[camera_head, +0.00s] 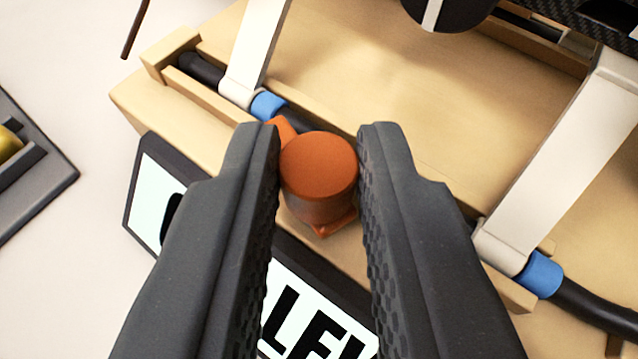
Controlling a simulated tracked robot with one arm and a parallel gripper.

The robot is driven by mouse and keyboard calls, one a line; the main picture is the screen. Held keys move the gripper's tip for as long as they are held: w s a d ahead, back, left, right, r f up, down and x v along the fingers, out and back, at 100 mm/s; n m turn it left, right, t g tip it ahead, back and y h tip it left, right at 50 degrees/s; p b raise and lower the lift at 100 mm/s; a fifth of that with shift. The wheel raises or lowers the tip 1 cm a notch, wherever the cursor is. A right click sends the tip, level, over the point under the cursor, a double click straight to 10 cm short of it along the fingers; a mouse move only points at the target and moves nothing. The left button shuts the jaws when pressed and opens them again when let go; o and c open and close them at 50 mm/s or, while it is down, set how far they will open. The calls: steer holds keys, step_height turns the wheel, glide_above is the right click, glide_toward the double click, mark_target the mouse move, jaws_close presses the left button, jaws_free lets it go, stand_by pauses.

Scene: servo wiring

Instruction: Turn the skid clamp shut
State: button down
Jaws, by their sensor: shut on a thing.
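The skid clamp (318,165) is an orange round knob with a small pointed orange piece showing below it and another at its upper left. It sits at the edge of a light wooden block, beside a black tube. My gripper (318,160) comes in from the bottom of the view, with one black finger on each side of the knob. It is shut on the knob. The fingers hide part of the block and the tube behind them.
White skid legs (560,150) stand at right and upper left, by blue bands (540,274) on the black tube. A dark-framed white sign (305,315) with black letters lies below. A grey tray (30,165) is at far left.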

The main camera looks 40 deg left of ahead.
steer(key=m+h+p, duration=0.1)
steer(key=m+t+h+p, duration=0.1)
steer(key=p, duration=0.1)
steer(key=shift+s+a+r, duration=0.15)
steer(key=shift+a, duration=0.1)
steer(key=m+h+p, duration=0.1)
steer(key=h+p, duration=0.1)
steer(key=p, duration=0.1)
steer(key=shift+a+r+m+t+p, duration=0.1)
steer(key=shift+m+t+p, duration=0.2)
steer(key=shift+m, duration=0.1)
steer(key=m+h+p, duration=0.2)
steer(key=p, duration=0.2)
steer(key=m+h+p, duration=0.1)
steer(key=h+p, duration=0.1)
steer(key=p, duration=0.3)
steer(key=a+m+h+p, duration=0.1)
steer(key=m+h+p, duration=0.1)
steer(key=p, duration=0.3)
steer(key=shift+m+t+h, duration=0.3)
steer(key=shift+m+h+p, duration=0.3)
steer(key=shift+p, duration=0.35)
steer(key=m+g+h+p, duration=0.1)
steer(key=h+p, duration=0.1)
steer(key=shift+a+m+p, duration=0.15)
steer(key=shift+m+p, duration=0.25)
steer(key=shift+f+m+g+h+p, duration=0.3)
steer(key=shift+m+g+h+p, duration=0.3)
steer(key=shift+m+h+p, duration=0.45)
steer(key=shift+m+h, duration=0.25)
